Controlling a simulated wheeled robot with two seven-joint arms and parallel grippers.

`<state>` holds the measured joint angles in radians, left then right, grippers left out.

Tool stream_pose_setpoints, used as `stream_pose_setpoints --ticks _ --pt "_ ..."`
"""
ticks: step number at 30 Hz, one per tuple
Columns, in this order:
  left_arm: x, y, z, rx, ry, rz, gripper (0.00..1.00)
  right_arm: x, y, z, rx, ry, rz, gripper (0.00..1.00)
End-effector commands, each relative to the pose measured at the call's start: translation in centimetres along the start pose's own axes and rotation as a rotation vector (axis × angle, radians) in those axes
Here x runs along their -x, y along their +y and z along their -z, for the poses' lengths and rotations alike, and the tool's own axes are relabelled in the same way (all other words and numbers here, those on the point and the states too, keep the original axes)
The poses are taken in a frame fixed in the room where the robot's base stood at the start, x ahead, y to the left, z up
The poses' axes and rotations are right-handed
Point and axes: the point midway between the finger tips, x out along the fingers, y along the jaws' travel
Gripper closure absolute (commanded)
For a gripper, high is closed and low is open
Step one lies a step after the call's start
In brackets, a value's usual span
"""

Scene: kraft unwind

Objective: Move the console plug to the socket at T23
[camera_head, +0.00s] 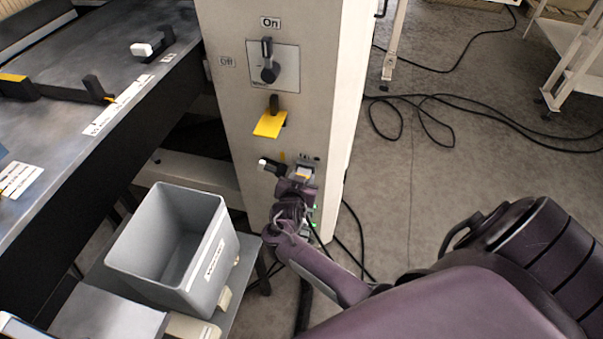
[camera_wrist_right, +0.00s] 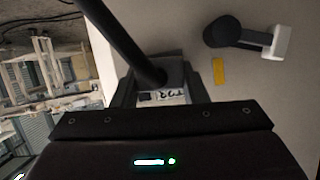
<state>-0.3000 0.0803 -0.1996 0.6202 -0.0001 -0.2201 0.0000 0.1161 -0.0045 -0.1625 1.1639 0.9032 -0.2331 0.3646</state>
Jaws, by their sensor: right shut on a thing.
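My right gripper (camera_head: 301,179) is at the lower front of the pale cabinet (camera_head: 230,60). It is shut on a grey plug block, the console plug (camera_wrist_right: 172,72), with a thick black cable (camera_wrist_right: 125,40) leaving it. In the right wrist view the fingers (camera_wrist_right: 158,92) close on both sides of the block. A small label (camera_wrist_right: 163,97) with dark print shows between the fingers, upside down and partly hidden; it seems to read T23. The socket is hidden behind the plug and gripper, so I cannot tell whether the plug is seated. My left gripper is not in view.
A black handle with a white tip (camera_head: 270,165) sticks out just left of my right gripper. Above are a yellow tag (camera_head: 269,125) and a rotary switch (camera_head: 268,68). A grey bin (camera_head: 216,262) stands at lower left. Black cables (camera_head: 430,100) lie on the floor.

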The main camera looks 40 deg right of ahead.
Motion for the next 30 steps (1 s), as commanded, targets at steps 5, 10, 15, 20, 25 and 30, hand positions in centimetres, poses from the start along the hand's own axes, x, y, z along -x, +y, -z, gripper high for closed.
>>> stream_pose_setpoints --ticks 5,10,15,20,25,30 --pt "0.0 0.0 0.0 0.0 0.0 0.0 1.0 -0.2 0.0 0.1 -0.001 0.001 0.001 0.92" --pt "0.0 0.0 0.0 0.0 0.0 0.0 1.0 -0.2 0.0 0.1 -0.001 0.001 0.001 0.45" --pt "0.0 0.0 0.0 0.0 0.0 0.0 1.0 -0.2 0.0 0.1 0.0 0.001 0.001 0.35" --pt "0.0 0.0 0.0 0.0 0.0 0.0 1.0 -0.2 0.0 0.1 0.0 -0.001 0.001 0.35" --pt "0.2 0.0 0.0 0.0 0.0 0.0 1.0 1.4 -0.1 0.0 -0.001 -0.002 0.003 0.35" --pt "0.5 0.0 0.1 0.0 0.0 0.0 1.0 4.4 -0.1 0.0 -0.002 -0.002 0.003 0.35"
